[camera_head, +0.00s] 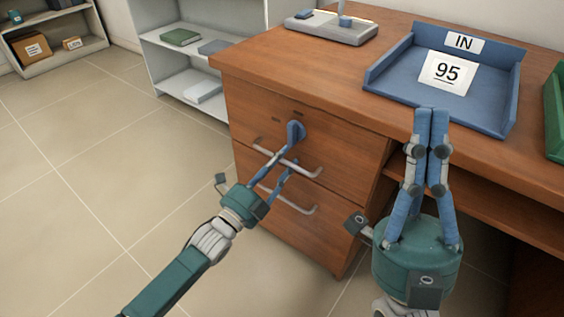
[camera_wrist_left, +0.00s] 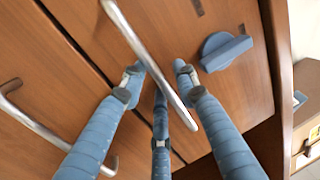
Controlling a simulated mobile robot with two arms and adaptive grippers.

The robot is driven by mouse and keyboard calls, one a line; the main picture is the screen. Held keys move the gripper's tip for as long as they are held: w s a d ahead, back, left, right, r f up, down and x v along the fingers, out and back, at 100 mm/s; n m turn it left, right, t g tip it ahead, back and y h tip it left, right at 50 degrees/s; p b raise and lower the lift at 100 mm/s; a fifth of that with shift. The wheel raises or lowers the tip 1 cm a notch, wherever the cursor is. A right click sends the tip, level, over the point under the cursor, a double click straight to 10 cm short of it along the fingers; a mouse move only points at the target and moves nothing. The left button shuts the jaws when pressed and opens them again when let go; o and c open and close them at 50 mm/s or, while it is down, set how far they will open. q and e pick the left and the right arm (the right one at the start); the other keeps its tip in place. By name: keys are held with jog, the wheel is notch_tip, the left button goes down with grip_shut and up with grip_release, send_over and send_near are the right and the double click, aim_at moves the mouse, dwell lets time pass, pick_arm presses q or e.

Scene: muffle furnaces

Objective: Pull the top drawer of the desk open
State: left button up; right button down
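The wooden desk's top drawer (camera_head: 260,125) looks shut, its front flush with the desk. Its grey bar handle (camera_head: 313,172) also shows in the left wrist view (camera_wrist_left: 140,48). A blue knob (camera_head: 296,131) sits on the drawer front above the handle. My left gripper (camera_head: 292,160) is at this handle. In the left wrist view its blue fingers (camera_wrist_left: 160,72) are spread, with fingertips on either side of the bar and a gap beside it. Whether any finger touches the bar is unclear. My right gripper (camera_head: 432,112) is shut and empty in front of the blue tray.
A lower drawer handle (camera_head: 290,200) is just below my left gripper. On the desk stand a blue tray (camera_head: 400,81) marked IN and 95, a grey device (camera_head: 350,33) and a green tray (camera_head: 556,110). Shelves (camera_head: 149,60) stand behind; floor at left is clear.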

pick_arm(q)
grip_shut()
